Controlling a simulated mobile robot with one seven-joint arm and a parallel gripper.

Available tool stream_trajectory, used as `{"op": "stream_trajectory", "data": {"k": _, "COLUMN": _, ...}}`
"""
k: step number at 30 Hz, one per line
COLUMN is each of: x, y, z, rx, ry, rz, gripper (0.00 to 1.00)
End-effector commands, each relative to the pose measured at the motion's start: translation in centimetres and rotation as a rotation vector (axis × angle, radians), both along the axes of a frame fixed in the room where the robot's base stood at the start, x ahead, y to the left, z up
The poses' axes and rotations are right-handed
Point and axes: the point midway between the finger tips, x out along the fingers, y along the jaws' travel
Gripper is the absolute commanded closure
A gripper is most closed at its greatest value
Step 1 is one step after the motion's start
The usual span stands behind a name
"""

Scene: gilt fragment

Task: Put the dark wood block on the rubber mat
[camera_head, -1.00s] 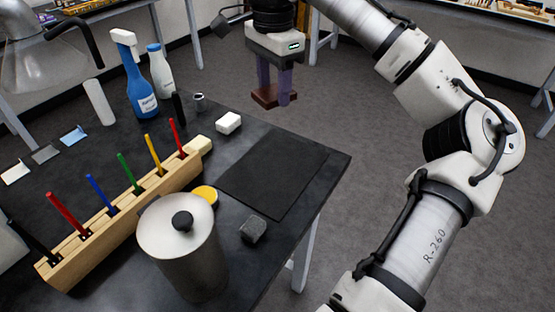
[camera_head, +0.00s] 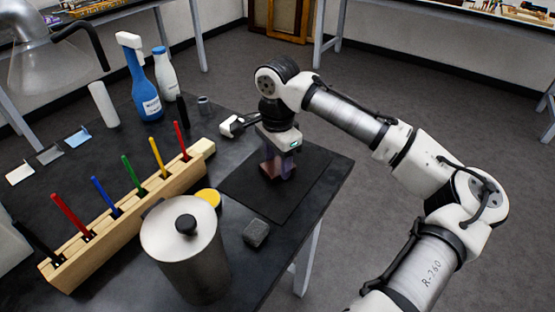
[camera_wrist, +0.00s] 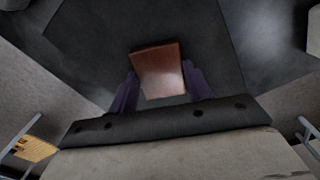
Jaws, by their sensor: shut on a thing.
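The dark wood block (camera_head: 271,170) is reddish brown and sits between the purple fingers of my gripper (camera_head: 279,170). In the head view it is over the black rubber mat (camera_head: 251,195), at or just above its surface; I cannot tell whether it touches. In the wrist view the block (camera_wrist: 158,71) shows its top face between the two fingertips (camera_wrist: 160,84), with the dark mat (camera_wrist: 205,30) behind it. My gripper points down and is shut on the block. Part of the mat is hidden by my gripper.
A metal canister (camera_head: 186,250), a yellow-lidded jar (camera_head: 208,197) and a dark grey block (camera_head: 256,233) stand near the mat's left and front. A wooden pen rack (camera_head: 120,218) lies further left. A blue spray bottle (camera_head: 143,85) and a white bottle (camera_head: 166,75) stand behind.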

Motion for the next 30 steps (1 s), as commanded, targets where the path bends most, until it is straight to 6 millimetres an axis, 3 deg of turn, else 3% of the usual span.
{"op": "stream_trajectory", "data": {"k": 12, "x": 0.0, "y": 0.0, "z": -0.7, "rx": 0.001, "ry": 0.000, "rz": 0.001, "gripper": 0.73}}
{"op": "stream_trajectory", "data": {"k": 13, "x": 0.0, "y": 0.0, "z": -0.7, "rx": 0.001, "ry": -0.001, "rz": 0.001, "gripper": 0.48}}
{"op": "stream_trajectory", "data": {"k": 18, "x": 0.0, "y": 0.0, "z": -0.6, "rx": 0.001, "ry": -0.001, "rz": 0.001, "gripper": 0.29}}
{"op": "stream_trajectory", "data": {"k": 26, "x": 0.0, "y": 0.0, "z": -0.5, "rx": 0.000, "ry": -0.001, "rz": 0.001, "gripper": 0.29}}
{"op": "stream_trajectory", "data": {"k": 30, "x": 0.1, "y": 0.0, "z": 0.4, "rx": 0.000, "ry": -0.002, "rz": 0.000, "gripper": 0.29}}
